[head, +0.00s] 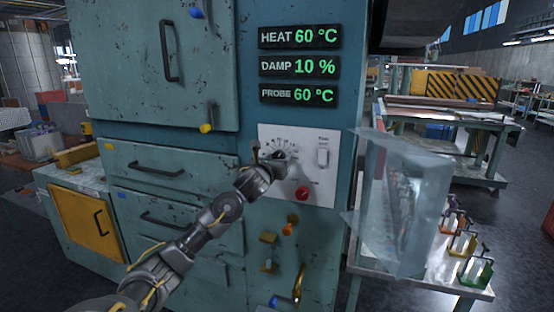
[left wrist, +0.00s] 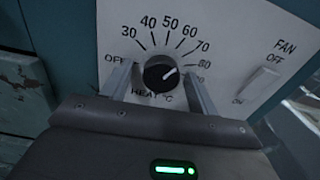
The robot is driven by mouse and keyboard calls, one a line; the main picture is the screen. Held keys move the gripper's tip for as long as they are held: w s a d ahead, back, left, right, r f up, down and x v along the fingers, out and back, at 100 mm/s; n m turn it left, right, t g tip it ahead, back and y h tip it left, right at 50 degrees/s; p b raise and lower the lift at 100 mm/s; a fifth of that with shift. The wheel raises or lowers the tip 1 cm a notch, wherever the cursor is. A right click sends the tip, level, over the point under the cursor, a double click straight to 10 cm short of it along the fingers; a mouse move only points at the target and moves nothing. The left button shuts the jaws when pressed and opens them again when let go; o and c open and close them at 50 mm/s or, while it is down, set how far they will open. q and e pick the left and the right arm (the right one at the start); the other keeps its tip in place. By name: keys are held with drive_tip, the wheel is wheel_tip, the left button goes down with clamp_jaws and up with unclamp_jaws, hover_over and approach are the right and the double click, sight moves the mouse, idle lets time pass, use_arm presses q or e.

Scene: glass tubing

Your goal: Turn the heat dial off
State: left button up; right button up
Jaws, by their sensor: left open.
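The heat dial (left wrist: 160,76) is a round black knob on a white panel (left wrist: 225,20), with a scale and OFF at the left. Its white mark points up and to the right, towards the high-number side. My left gripper (left wrist: 158,82) is open, with one finger on each side of the dial; I cannot tell whether either touches it. In the head view my left gripper (head: 268,168) is at the panel and hides much of the dial. The heat display (head: 300,37) reads 60 °C. My right gripper is not in view.
A fan switch (left wrist: 257,84) is right of the dial. A red button (head: 302,194) sits below it. Damp (head: 299,67) and probe (head: 298,94) displays read 10 % and 60 °C. A clear, bluish box (head: 405,200) stands to the right, near several coloured holders (head: 463,243).

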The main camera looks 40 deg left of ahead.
use_arm(q)
drive_tip(key=c, duration=1)
